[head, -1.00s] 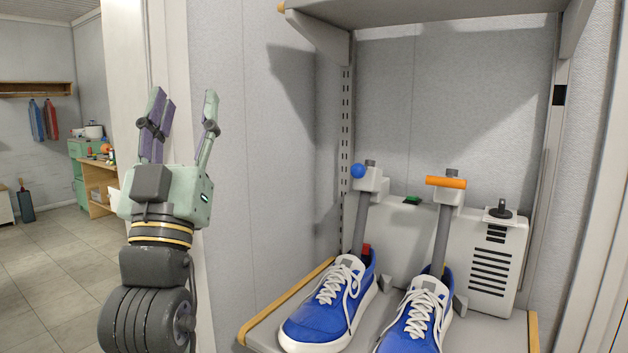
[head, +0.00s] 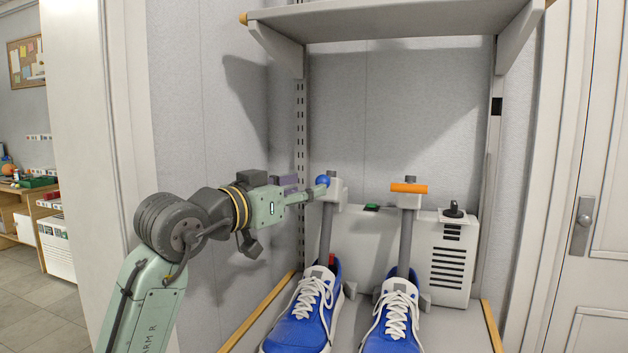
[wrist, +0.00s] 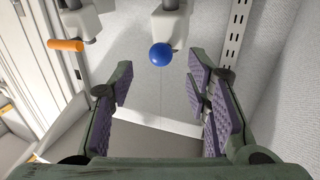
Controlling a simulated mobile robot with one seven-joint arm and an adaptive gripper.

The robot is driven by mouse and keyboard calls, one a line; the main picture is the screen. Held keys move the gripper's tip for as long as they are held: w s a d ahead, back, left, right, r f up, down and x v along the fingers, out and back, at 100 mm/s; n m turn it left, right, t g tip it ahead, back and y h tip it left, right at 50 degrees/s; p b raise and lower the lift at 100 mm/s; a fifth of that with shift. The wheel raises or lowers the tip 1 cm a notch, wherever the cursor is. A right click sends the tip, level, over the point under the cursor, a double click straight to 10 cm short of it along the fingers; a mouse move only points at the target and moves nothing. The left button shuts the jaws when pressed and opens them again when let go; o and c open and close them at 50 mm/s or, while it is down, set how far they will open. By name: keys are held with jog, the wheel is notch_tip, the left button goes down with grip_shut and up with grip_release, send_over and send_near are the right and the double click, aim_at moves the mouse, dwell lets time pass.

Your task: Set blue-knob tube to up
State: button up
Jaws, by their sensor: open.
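The blue knob (head: 322,181) sits on the left side of the grey bracket at the top of the blue-knob tube (head: 326,232). That tube runs down into the left blue shoe (head: 305,312). My gripper (head: 306,188) points right at the knob's height, its fingertips close to the knob in the head view. In the wrist view the knob (wrist: 161,54) shows ahead, beyond the space between my open fingers (wrist: 158,88). The fingers hold nothing. I cannot tell whether a fingertip touches the knob.
The orange-handled tube (head: 405,235) stands to the right in the other blue shoe (head: 393,318). A white vented box (head: 450,262) with a black dial (head: 453,209) is behind. A shelf (head: 400,20) overhangs above. The grey wall is close on the left.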

aim_at(318, 183)
jog(key=shift+p+x, duration=0.4)
jog(key=shift+x, duration=1.9)
grip_shut()
